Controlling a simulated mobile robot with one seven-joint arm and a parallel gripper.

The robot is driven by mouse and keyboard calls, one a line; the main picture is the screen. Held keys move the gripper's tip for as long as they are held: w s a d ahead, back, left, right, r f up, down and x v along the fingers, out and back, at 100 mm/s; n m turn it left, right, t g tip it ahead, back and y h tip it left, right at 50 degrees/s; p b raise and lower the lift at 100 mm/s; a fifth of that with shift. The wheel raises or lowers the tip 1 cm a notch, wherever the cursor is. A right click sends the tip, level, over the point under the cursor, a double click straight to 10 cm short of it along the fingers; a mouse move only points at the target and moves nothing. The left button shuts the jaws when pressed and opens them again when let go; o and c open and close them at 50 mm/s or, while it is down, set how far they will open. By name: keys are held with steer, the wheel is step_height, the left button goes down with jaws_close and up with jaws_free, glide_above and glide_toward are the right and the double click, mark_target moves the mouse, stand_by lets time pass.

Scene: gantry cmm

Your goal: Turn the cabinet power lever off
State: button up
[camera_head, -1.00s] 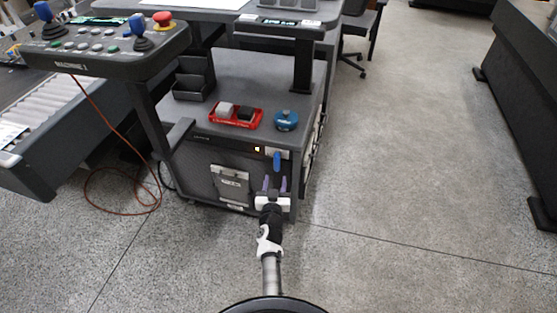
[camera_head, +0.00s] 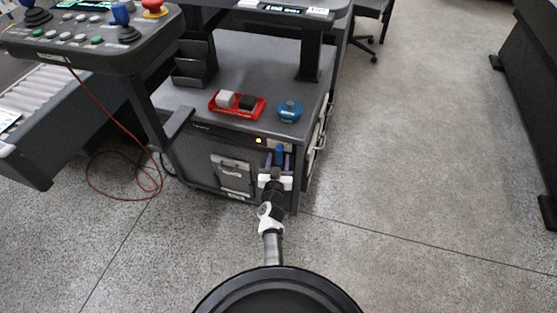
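The grey cabinet (camera_head: 202,160) stands in front of me with a small lit yellow lamp (camera_head: 258,141) on its front. The blue power lever (camera_head: 280,154) is at the upper right of that front, to the right of the lamp. My gripper (camera_head: 278,163) is at the lever, with its purple-grey fingers apart, one on each side of the blue handle. I cannot tell whether the fingers touch the lever. The lower part of the lever is hidden by my gripper.
On the cabinet top are a red tray (camera_head: 217,108) with a white and a dark block, and a round blue object (camera_head: 289,110). A control panel (camera_head: 90,52) overhangs at left. An orange cable (camera_head: 97,185) loops on the floor.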

jaws_close()
steer(key=shift+r, duration=0.1)
